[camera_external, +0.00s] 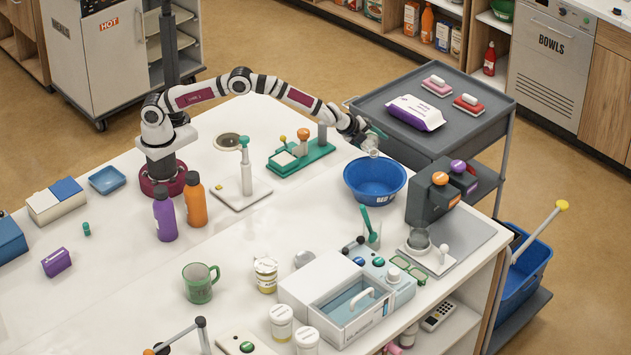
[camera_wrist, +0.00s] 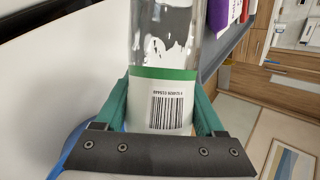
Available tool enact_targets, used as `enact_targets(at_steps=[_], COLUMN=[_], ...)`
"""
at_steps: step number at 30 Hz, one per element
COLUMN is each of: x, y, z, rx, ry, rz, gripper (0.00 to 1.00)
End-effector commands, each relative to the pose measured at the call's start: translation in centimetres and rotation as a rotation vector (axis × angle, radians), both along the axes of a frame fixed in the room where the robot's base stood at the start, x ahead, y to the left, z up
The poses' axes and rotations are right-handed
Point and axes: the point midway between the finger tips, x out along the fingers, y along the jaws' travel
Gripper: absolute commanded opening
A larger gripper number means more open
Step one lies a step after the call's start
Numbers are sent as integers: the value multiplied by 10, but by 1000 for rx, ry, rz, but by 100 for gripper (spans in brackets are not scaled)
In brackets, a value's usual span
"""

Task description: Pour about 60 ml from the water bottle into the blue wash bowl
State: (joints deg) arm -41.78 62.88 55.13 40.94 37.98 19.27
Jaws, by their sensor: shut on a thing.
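The water bottle (camera_wrist: 163,90) is clear, with a white barcode label and a green band. My gripper (camera_wrist: 162,112) is shut on it around the label, one green finger on each side. In the external view my gripper (camera_external: 372,134) is above the far rim of the blue wash bowl (camera_external: 375,185). The bottle shows there only as a small pale shape (camera_external: 371,150), apparently tilted over the bowl. A blue edge of the bowl shows at lower left in the wrist view (camera_wrist: 72,146). The bottle's mouth is hidden, and I cannot tell whether water is flowing.
A grey cart (camera_external: 440,125) with a wipes pack (camera_external: 415,112) stands behind the bowl. A dark dispenser box (camera_external: 432,203) is close at the bowl's right. A green cup brush (camera_external: 367,225) stands in front. The white tabletop left of the bowl is fairly clear.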

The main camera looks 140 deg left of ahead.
Motion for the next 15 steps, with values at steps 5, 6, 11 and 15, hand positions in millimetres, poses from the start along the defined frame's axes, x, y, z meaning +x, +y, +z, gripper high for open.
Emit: enact_targets(at_steps=[5,6,11,15], x=[0,0,0,0], y=[0,0,1,1], z=[4,4,7,9], rx=[14,17,30,40], ry=[16,21,37,51], rz=[-1,-1,-1,0], gripper=[0,0,0,0])
